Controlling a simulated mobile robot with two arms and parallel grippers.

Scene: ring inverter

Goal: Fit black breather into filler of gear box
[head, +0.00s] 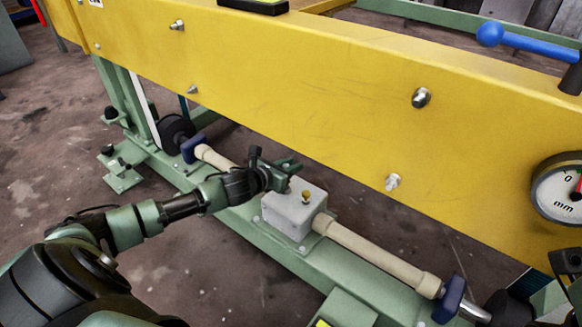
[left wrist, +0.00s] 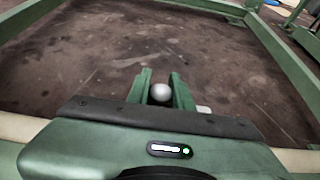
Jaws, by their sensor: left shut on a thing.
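The grey gear box (head: 284,216) sits on the green lower beam, under the yellow beam. A small brass-coloured fitting (head: 306,197) stands on its top. My left gripper (head: 291,170) is over the far left part of the box top, left of the brass fitting. In the left wrist view my left gripper (left wrist: 161,84) is shut on a small piece with a rounded, light grey top (left wrist: 161,93). It looks grey rather than black, so I cannot tell if it is the breather. The filler opening is not clearly visible, nor whether the held piece touches the box.
Beige shaft covers (head: 372,254) run out from both sides of the box to blue collars (head: 449,297). The yellow beam (head: 300,85) rises close behind the gripper. A dial gauge (head: 562,194) is at the right edge. The floor in front is clear.

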